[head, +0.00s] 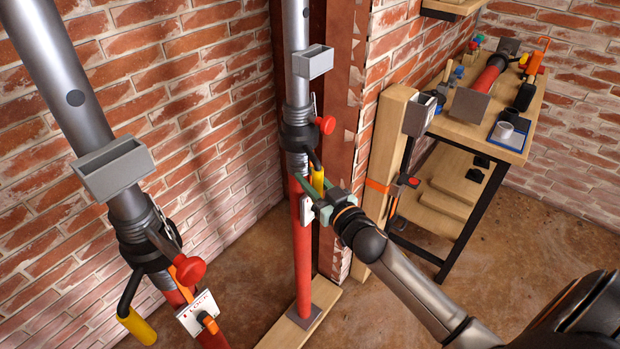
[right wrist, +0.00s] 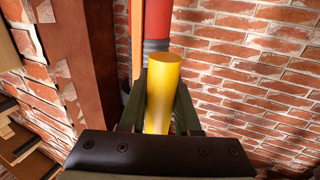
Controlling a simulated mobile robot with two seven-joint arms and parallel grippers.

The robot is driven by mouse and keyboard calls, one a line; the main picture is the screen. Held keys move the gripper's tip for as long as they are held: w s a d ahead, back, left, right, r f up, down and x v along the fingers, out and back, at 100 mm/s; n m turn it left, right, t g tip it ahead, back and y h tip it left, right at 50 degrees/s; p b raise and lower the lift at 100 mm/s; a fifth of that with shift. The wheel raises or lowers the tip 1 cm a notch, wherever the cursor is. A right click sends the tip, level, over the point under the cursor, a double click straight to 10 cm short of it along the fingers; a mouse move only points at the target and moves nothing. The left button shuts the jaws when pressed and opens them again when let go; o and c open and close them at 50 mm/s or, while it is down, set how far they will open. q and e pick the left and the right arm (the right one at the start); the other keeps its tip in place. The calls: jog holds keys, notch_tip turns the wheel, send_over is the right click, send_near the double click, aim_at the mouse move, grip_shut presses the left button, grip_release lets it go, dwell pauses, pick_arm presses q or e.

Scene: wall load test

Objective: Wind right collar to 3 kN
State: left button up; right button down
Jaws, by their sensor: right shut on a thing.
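The right prop has a grey upper tube, a dark collar (head: 298,132) with a red knob (head: 326,125), and a red lower tube (head: 303,255). A yellow crank handle (head: 318,179) hangs from the collar on a short black arm. My right gripper (head: 312,194) is shut on this yellow handle, beside the red tube. In the right wrist view the yellow handle (right wrist: 162,88) stands between the two green fingers. A grey box (head: 313,62) is fixed higher on the right prop; no reading shows on it. My left gripper is not in view.
The left prop's collar (head: 145,245) has its own yellow handle (head: 137,326) and a white lock tag (head: 197,314). A wooden bench (head: 535,112) with tools stands at right. A timber post (head: 388,150) rises behind my right arm. Brick walls close the back.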

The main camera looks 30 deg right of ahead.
jog(key=shift+d, duration=0.1)
dwell(0.6)
jog(key=shift+s+d+n+y+p, duration=0.1)
jog(key=shift+d+n+y+p, duration=0.25)
jog(key=shift+n+y+p, duration=0.35)
jog(key=shift+d+n+g+y, duration=0.3)
jog(key=shift+d+n+y, duration=0.3)
jog(key=shift+y, duration=0.6)
jog(key=n+y, duration=0.1)
jog(key=d+n+g+y, duration=0.1)
jog(key=y, duration=0.1)
jog(key=shift+d, duration=0.3)
jog(key=shift+w+d+r, duration=0.1)
jog(key=shift+w+d, duration=0.15)
jog(key=shift+d, duration=0.25)
jog(key=shift+w+d, duration=0.2)
jog(key=shift+d, duration=0.25)
jog(key=c, duration=0.6)
grip_release()
jog(key=shift+a, duration=0.1)
